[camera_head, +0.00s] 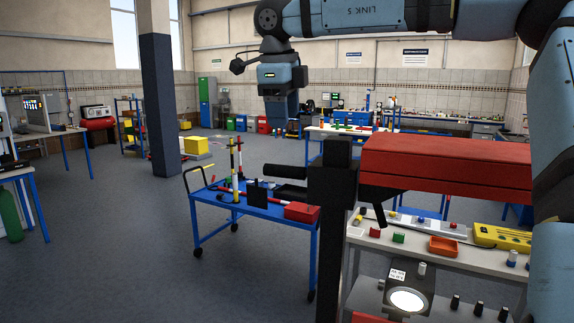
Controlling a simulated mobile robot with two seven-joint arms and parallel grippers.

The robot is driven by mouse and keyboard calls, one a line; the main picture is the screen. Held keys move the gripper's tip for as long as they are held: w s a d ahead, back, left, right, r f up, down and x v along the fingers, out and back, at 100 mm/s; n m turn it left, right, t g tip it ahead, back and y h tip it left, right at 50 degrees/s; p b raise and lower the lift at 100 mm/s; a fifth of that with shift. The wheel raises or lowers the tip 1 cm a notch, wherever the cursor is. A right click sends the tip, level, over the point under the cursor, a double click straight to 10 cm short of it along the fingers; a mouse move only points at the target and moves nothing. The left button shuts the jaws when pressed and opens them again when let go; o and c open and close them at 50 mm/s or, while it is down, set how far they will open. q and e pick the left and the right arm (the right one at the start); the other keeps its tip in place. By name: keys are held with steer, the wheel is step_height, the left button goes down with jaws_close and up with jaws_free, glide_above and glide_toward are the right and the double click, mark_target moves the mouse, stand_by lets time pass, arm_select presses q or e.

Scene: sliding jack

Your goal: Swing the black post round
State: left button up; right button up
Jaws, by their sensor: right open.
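The black post (332,215) stands upright in the middle of the view, close to me. A large red beam (445,160) extends from near its top to the right. Two black bars (285,172) stick out to the left of the post. My right arm comes in from the right across the top, and its gripper (281,122) hangs pointing down, above and left of the post's top. It looks clear of the post, but the depth is hard to judge. It is open, and no held thing shows. My left gripper is not in view.
A blue cart (275,222) with tools and a red box (301,212) stands behind the post. A bench (372,240) with small parts and a round lit disc (407,300) lies below the beam.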

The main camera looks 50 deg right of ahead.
steer(key=f, duration=0.4)
steer(key=d+f, duration=0.1)
steer(key=f, duration=0.2)
steer(key=w+d+f+p, duration=0.1)
steer(key=f, duration=0.3)
steer(key=shift+d+f, duration=0.1)
steer(key=shift+f, duration=0.25)
jaws_close()
